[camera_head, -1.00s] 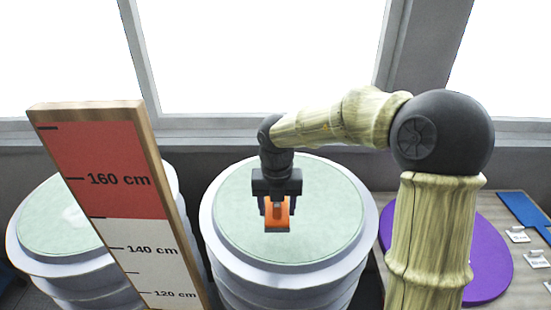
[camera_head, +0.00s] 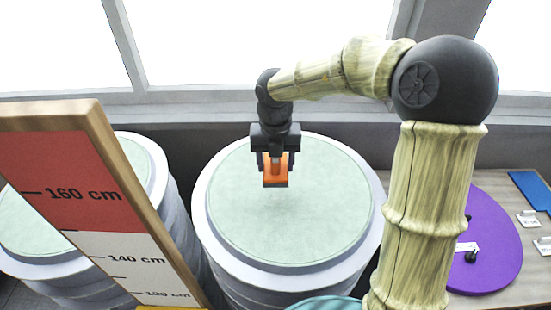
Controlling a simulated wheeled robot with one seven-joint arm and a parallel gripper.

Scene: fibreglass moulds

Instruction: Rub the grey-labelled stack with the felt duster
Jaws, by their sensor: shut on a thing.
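My gripper (camera_head: 275,160) is shut on an orange block with a dark underside, which I take as the felt duster (camera_head: 276,181). It hangs over the far half of the middle stack (camera_head: 290,225), a round pile of pale moulds with a light green top. I cannot tell whether the duster touches that top. A second stack (camera_head: 30,225) with a similar green top stands at the left, partly hidden by a height board. No grey label shows on either stack.
The height board (camera_head: 95,195) leans in close at the left. A wooden table (camera_head: 510,285) at the right holds a purple disc (camera_head: 490,245), a blue sheet (camera_head: 530,190) and small white cards. A teal rounded thing (camera_head: 325,303) shows at the bottom edge. Windows line the back.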

